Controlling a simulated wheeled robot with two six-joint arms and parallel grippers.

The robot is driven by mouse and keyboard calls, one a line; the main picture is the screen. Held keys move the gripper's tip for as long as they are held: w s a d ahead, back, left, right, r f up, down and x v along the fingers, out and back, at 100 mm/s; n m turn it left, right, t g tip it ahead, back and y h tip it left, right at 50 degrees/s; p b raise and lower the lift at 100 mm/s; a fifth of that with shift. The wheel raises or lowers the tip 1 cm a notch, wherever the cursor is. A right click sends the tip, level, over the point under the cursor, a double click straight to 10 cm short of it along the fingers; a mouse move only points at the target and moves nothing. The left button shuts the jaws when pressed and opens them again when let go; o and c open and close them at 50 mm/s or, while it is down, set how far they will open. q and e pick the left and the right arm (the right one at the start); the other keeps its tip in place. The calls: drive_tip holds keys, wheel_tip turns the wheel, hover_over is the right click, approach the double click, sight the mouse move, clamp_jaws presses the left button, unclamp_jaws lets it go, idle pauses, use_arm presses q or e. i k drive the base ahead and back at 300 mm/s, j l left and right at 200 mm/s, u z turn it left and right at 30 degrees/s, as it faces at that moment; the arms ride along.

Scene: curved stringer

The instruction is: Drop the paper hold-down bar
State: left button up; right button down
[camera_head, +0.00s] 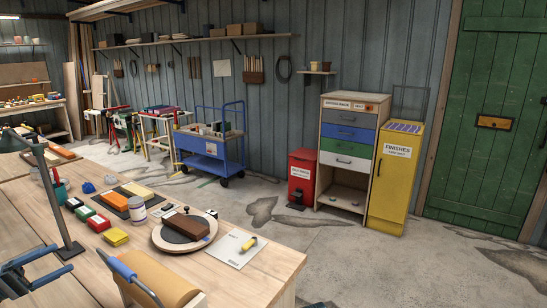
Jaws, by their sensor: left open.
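A roll of brown paper (165,278) lies at the near edge of the wooden workbench, cut off by the bottom of the view. A bar with a blue grip (123,268) and a grey metal rod slants over the roll's left side. It seems to be the hold-down bar; whether it touches the paper I cannot tell. My left gripper (76,257) comes in from the lower left. Its two blue-grey fingers are apart, with nothing between them, left of the blue grip and clear of it. My right gripper is out of view.
A lamp post (57,205) rises close behind my left gripper. Beyond the roll are a round turntable (167,240) with a brown block, a white sheet (226,250), a jar (137,208) and several coloured blocks. Floor is free to the bench's right.

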sight(113, 263)
drive_tip(key=k+l, duration=0.2)
drive_tip(key=l, duration=0.2)
drive_tip(key=k+l, duration=0.2)
drive_tip(key=l, duration=0.15)
drive_tip(key=k+l, duration=0.2)
drive_tip(key=l, duration=0.2)
